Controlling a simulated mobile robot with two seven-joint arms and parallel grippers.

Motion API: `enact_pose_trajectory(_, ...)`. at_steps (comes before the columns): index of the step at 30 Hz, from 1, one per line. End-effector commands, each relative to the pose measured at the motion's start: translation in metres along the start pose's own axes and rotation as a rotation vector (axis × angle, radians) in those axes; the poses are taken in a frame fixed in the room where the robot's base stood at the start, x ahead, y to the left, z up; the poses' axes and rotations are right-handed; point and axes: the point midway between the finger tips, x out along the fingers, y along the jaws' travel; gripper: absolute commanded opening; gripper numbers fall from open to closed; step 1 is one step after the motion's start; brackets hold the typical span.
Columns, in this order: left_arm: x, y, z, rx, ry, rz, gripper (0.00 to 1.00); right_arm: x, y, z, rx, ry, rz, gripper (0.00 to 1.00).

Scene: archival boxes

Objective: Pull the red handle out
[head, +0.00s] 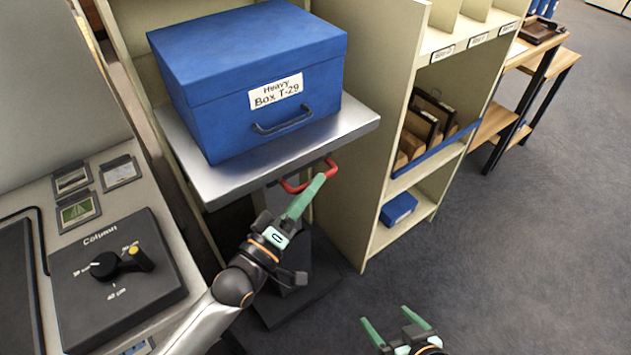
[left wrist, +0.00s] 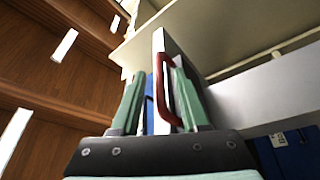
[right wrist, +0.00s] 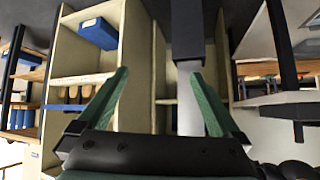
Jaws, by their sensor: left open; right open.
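The red handle (head: 291,187) is a bent bar at the front edge of the metal shelf (head: 350,120), under the blue box (head: 240,75). My left gripper (head: 318,181) is at the handle, its green fingers covering part of it. In the left wrist view the red handle (left wrist: 163,85) shows between the open fingers (left wrist: 158,88), closer to the right finger; I cannot tell whether they touch. My right gripper (head: 390,318) is open and empty, low over the floor, away from the handle. Its spread fingers also show in the right wrist view (right wrist: 158,76).
The blue box, labelled "Heavy Box T-29", stands on the shelf. A control panel with a "Column" knob (head: 104,266) is at the left. A cream cabinet (head: 365,150) with files and a small blue box (head: 398,209) stands right of the shelf. The grey floor (head: 520,250) at the right is clear.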

Motion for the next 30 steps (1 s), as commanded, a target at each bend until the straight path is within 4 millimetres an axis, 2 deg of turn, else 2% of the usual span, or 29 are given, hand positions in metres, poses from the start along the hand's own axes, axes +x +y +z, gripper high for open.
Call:
enact_pose_trajectory(1, 0.007, 0.000, 0.000, 0.000, 0.002, 0.002, 0.45, 0.000, 0.001, 0.000, -0.002, 0.007, 0.003, 1.00)
enact_pose_trajectory(6, 0.019, 0.000, 0.000, 0.001, 0.000, 0.000, 0.45, -0.002, 0.001, -0.013, -0.009, 0.052, 0.007, 1.00)
enact_pose_trajectory(15, 0.021, 0.000, 0.000, 0.001, 0.000, 0.000, 0.45, -0.002, 0.001, -0.015, -0.010, 0.061, 0.007, 1.00)
enact_pose_trajectory(27, 0.020, 0.000, 0.000, 0.001, 0.000, 0.000, 0.00, -0.002, 0.000, -0.012, -0.009, 0.052, 0.003, 1.00)
enact_pose_trajectory(30, 0.020, 0.000, 0.000, 0.001, 0.000, 0.000, 0.00, -0.002, -0.001, -0.012, -0.009, 0.052, 0.003, 1.00)
